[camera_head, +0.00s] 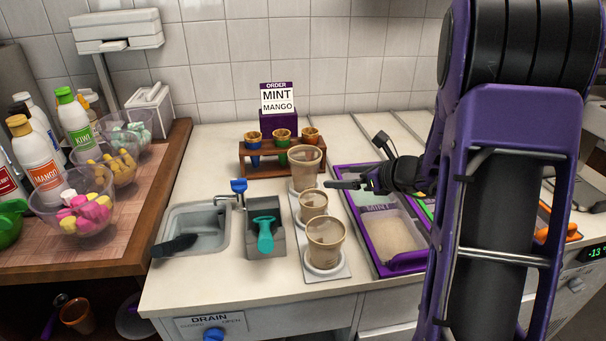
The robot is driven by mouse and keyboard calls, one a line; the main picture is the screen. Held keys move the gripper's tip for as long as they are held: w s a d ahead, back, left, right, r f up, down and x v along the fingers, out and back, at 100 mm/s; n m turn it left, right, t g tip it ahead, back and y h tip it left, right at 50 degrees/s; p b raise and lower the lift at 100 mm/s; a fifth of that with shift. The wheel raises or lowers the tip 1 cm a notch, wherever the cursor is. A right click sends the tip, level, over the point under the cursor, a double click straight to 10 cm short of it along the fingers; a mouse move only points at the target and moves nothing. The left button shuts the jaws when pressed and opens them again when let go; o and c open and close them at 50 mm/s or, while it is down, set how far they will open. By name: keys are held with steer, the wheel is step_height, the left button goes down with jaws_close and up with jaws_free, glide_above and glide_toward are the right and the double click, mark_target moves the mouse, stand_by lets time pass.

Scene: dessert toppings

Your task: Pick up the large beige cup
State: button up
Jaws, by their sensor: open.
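Three beige cups stand upright in a row in a pale holder (343,268) on the counter. The far cup (307,171) looks large for its distance, the middle cup (313,206) is the smallest, and the near cup (325,240) appears biggest in the picture. I cannot tell for certain which is the large one. My gripper (334,185) is open and points left, close to the right side of the far cup near its lower part. Whether a finger touches a cup is too small to tell.
A purple-framed topping bin (404,262) lies right of the cups. A grey container with a teal scoop (265,232) and a sink (207,218) are to the left. A wooden cone rack (256,172) and an order sign (277,99) stand behind. The front counter strip is clear.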

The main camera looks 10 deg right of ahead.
mark_target(314, 175)
steer(key=x, duration=0.8)
steer(key=shift+w+f+b, duration=0.1)
steer(key=shift+b, duration=0.2)
steer(key=shift+r+x, duration=0.15)
steer(key=shift+x, duration=1.3)
steer(key=shift+r+x, duration=0.1)
steer(key=shift+x, duration=1.35)
steer(key=shift+w, duration=0.15)
steer(key=c, duration=1)
